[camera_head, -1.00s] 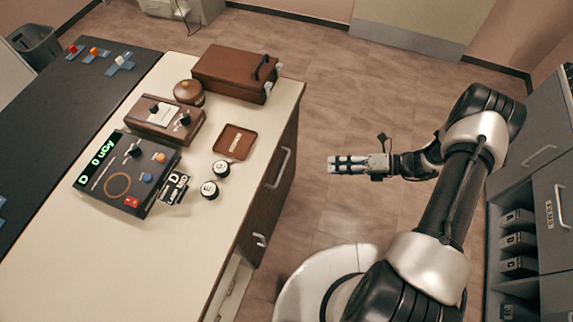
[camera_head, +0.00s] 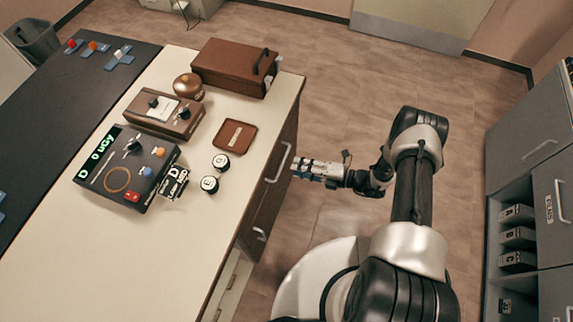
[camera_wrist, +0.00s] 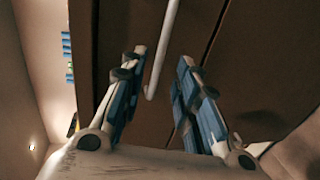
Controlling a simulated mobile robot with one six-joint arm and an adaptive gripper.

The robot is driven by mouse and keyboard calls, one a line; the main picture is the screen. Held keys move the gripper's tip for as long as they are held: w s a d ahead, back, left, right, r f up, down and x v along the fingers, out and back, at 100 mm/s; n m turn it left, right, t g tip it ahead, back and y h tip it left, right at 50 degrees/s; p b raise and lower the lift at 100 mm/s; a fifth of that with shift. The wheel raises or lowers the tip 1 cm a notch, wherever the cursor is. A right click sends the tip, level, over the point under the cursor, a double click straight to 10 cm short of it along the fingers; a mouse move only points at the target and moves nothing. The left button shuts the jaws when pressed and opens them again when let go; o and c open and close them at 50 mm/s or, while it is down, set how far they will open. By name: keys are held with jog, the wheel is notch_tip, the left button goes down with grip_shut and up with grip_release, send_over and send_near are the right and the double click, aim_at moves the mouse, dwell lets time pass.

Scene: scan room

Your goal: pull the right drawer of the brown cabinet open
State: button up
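The brown cabinet front (camera_head: 284,135) runs along the right side of the counter and looks closed. It carries a pale bar handle (camera_head: 286,160) farther up the picture and a second handle (camera_head: 260,234) nearer the bottom. My gripper (camera_head: 295,169) is at the upper handle, its fingertips close to it. In the wrist view, my gripper (camera_wrist: 160,62) is open, with the handle's bar (camera_wrist: 168,35) between the two blue-padded fingers and its bent end lower down. A gap shows between bar and fingers. A dark vertical seam crosses the brown front (camera_wrist: 235,60).
The cream countertop (camera_head: 215,257) holds a brown box (camera_head: 232,68), a small tray (camera_head: 235,136), two round knobs and control units. A grey cabinet (camera_head: 520,155) stands at the right.

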jog(key=x, duration=0.5)
jog(key=shift+w+a+b, duration=0.1)
jog(key=shift+a+b, duration=0.2)
jog(key=shift+a, duration=0.05)
jog(key=shift+c, duration=0.4)
grip_shut()
